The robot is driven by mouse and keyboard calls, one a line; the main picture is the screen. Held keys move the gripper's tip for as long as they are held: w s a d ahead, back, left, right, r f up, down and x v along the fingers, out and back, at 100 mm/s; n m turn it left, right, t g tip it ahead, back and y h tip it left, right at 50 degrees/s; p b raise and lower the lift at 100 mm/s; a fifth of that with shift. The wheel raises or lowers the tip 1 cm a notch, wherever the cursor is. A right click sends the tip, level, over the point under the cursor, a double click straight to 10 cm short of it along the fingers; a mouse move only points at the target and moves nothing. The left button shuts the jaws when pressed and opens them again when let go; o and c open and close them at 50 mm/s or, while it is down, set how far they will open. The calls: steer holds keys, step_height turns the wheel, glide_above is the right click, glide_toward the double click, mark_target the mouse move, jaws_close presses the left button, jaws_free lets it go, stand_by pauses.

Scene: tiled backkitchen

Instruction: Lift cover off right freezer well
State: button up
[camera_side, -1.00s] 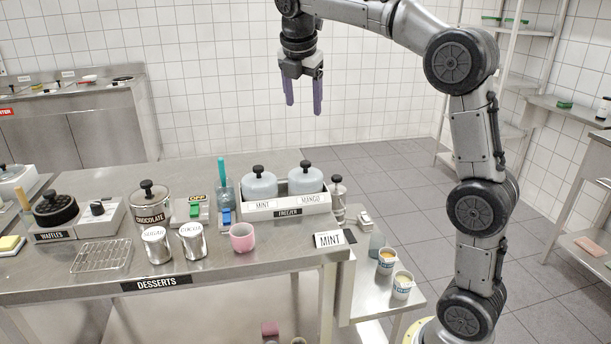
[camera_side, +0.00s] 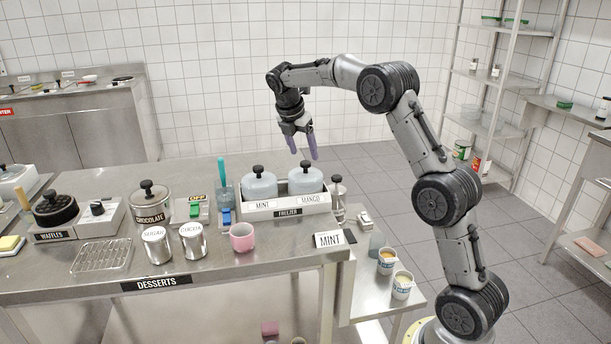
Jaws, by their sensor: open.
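The freezer (camera_side: 288,212) is a pale box with two wells on the steel table. The right well, labelled MANGO, has a grey-blue cover (camera_side: 305,183) with a black knob (camera_side: 306,164) on top. The left well, labelled MINT, has a like cover (camera_side: 259,187) with its own black knob. Both covers sit in place. My gripper (camera_side: 303,157) is open and empty, with its purple fingers pointing down. In the picture its fingertips are just above the right cover's knob; I cannot tell the exact depth or whether they touch.
A blue container with a teal-handled tool (camera_side: 222,172) stands left of the freezer. A metal bottle (camera_side: 338,198) stands close on its right. Cocoa and sugar tins stand further left.

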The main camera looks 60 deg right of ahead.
mark_target(305, 162)
steer(key=shift+x, duration=2.8)
steer(key=shift+w, duration=0.2)
jaws_close()
